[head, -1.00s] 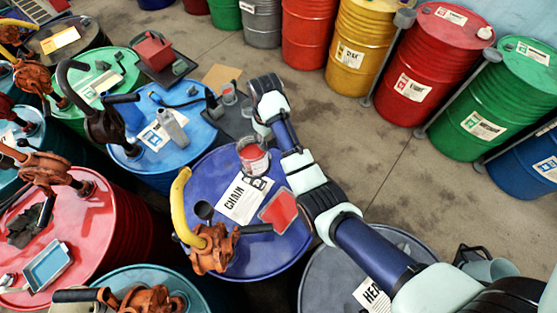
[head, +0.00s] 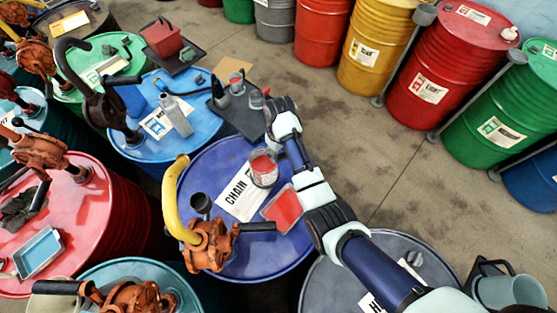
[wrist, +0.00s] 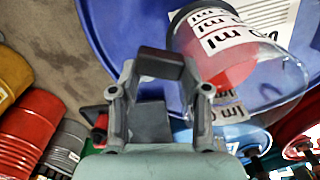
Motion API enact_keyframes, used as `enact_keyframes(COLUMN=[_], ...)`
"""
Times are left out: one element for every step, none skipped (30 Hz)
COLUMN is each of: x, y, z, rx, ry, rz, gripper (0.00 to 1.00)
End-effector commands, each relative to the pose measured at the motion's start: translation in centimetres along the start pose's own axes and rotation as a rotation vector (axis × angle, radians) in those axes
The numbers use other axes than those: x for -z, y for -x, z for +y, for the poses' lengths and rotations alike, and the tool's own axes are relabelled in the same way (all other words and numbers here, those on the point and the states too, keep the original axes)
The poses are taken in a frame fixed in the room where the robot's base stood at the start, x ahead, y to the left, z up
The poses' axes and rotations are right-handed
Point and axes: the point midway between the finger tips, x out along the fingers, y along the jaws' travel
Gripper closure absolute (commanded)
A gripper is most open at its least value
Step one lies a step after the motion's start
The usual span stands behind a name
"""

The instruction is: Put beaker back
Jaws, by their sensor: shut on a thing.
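A clear beaker (head: 263,172) with red liquid and a white printed label is over the blue-violet drum (head: 210,170), above the white CHAIN sheet. It looks upright; I cannot tell its height above the drum. My gripper (head: 283,112) is at the end of the arm, just behind the beaker; its fingertips are hidden in the head view. In the wrist view my gripper (wrist: 162,65) is shut on the beaker (wrist: 235,60), which fills the upper right, its wall against the dark finger pad.
A red shallow tray (head: 284,208) lies on the drum. A rusty pump (head: 208,245) with a yellow spout and a dark cup stands at its left. Bare floor (head: 345,150) lies right.

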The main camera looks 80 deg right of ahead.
Motion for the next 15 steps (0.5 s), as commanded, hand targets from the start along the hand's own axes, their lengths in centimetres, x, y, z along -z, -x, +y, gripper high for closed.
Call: enact_keyframes(x=[0.1, 0.1, 0.1, 0.1, 0.1, 0.0, 0.0, 0.0, 0.0, 0.0, 0.0, 0.0, 0.0, 0.0, 0.1], y=[-0.3, -0.4, -0.5, -0.5, -0.6, -0.9, -1.4, -1.9, -2.7, -3.3, -3.8, -4.2, -4.5, -4.7, -4.8], z=[0.0, 0.0, 0.0, 0.0, 0.0, 0.0, 0.0, 0.0, 0.0, 0.0, 0.0, 0.0, 0.0, 0.0, 0.0], rx=[0.000, 0.000, -0.001, -0.001, 0.000, 0.000, 0.001, 0.000, 0.001, 0.000, 0.001, 0.000, 0.000, 0.000, 0.000], ry=[0.000, 0.000, 0.000, 0.000, 0.000, 0.000, 0.000, 0.000, 0.000, 0.000, 0.000, 0.000, 0.000, 0.000, 0.000], rz=[0.002, 0.003, 0.003, 0.003, 0.002, 0.001, 0.000, 0.000, -0.002, 0.000, -0.001, 0.001, 0.000, 0.001, 0.002], gripper=[1.00, 1.00, 1.00, 1.00, 1.00, 1.00, 1.00, 1.00, 1.00, 1.00, 1.00, 1.00, 1.00, 1.00, 1.00])
